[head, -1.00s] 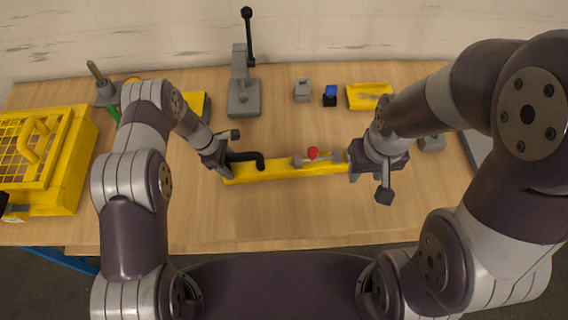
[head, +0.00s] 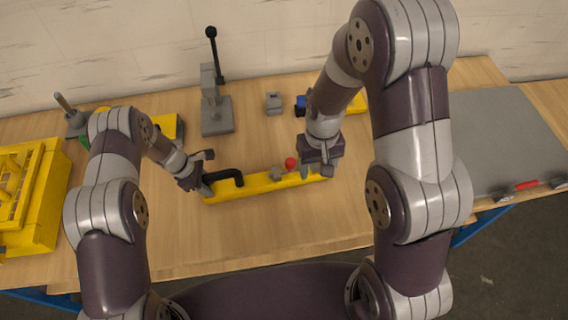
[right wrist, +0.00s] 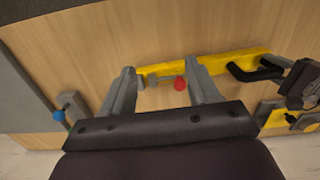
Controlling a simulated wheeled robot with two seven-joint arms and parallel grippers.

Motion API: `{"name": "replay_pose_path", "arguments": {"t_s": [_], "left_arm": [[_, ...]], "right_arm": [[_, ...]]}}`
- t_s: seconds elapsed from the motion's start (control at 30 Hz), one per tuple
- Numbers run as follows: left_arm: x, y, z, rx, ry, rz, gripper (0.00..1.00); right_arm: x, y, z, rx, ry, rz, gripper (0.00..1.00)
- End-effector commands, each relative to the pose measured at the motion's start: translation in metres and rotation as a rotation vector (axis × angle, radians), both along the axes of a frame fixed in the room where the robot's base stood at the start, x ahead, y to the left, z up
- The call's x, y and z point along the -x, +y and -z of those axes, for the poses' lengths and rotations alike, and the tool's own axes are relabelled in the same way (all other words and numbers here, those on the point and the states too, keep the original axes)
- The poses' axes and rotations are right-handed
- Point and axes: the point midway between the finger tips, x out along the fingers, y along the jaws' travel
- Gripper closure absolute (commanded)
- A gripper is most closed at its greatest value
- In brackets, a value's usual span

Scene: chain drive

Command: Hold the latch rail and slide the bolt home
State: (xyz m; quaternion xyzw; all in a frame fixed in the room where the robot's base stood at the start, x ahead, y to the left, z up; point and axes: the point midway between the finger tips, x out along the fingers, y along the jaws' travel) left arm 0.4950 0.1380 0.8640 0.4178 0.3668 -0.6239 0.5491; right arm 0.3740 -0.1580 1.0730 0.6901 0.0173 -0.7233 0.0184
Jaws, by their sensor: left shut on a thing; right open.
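The latch rail (head: 257,186) is a long yellow bar on the table, with a black bent handle (head: 225,177) on its left part. A grey bolt with a red knob (head: 290,163) sits on its right part. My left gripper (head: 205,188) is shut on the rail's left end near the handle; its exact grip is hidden. My right gripper (head: 318,171) is open over the rail's right part. In the right wrist view, its fingers (right wrist: 163,88) stand apart, with the red knob (right wrist: 180,84) between them in the picture, nearer one finger. I cannot tell if they touch.
A grey lever stand (head: 216,115) and a small grey block (head: 273,103) stand behind the rail. A yellow crate (head: 40,200) is at the left, and a grey panel with a red handle (head: 526,185) at the right. The table in front is clear.

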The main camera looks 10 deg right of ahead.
Motion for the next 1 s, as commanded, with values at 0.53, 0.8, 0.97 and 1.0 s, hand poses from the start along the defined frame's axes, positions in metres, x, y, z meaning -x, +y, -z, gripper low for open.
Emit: {"name": "replay_pose_path", "arguments": {"t_s": [0.53, 0.8, 0.97, 1.0], "left_arm": [[0.0, 0.0, 0.0, 0.0, 0.0, 0.001, 1.0], [0.0, 0.0, 0.0, 0.0, 0.0, 0.001, 1.0], [0.0, 0.0, 0.0, 0.0, -0.001, 0.001, 1.0], [0.0, 0.0, 0.0, 0.0, -0.001, 0.001, 1.0]], "right_arm": [[-0.142, 0.034, 0.082, 0.003, -0.044, 0.247, 0.4], [-0.142, 0.034, 0.148, 0.003, -0.045, 0.246, 0.4], [-0.143, 0.034, 0.173, 0.003, -0.047, 0.246, 0.4], [-0.143, 0.034, 0.177, 0.002, -0.048, 0.245, 0.4]]}}
